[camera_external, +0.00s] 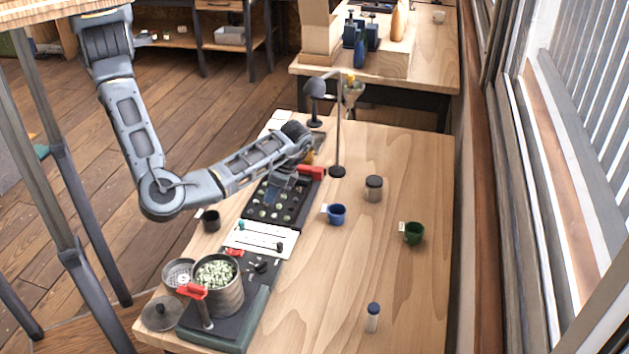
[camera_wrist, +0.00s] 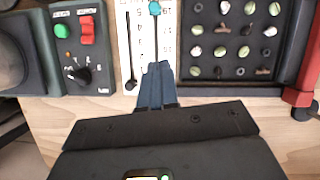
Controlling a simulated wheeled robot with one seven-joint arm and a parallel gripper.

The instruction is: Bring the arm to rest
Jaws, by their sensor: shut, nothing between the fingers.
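My arm reaches in from the upper left, its elbow low at the table's left side. My gripper (camera_external: 281,184) hangs from the wrist over the black bean tray (camera_external: 287,213) in the external view. In the wrist view my gripper (camera_wrist: 157,68) has its two blue-grey fingers together with nothing between them. The fingertips overlap the white slider panel (camera_wrist: 130,50) there; the height above it is hard to tell. The black bean tray (camera_wrist: 278,75), with beans in its pockets, lies to the right of the fingers in the wrist view.
A pot of pale green beans (camera_external: 225,294) stands at the front left. A black cup (camera_external: 211,221), blue cup (camera_external: 337,214), green cup (camera_external: 413,233), lidded jar (camera_external: 374,189) and small vial (camera_external: 373,318) stand around. A lamp (camera_external: 338,140) rises behind. The table's right front is mostly clear.

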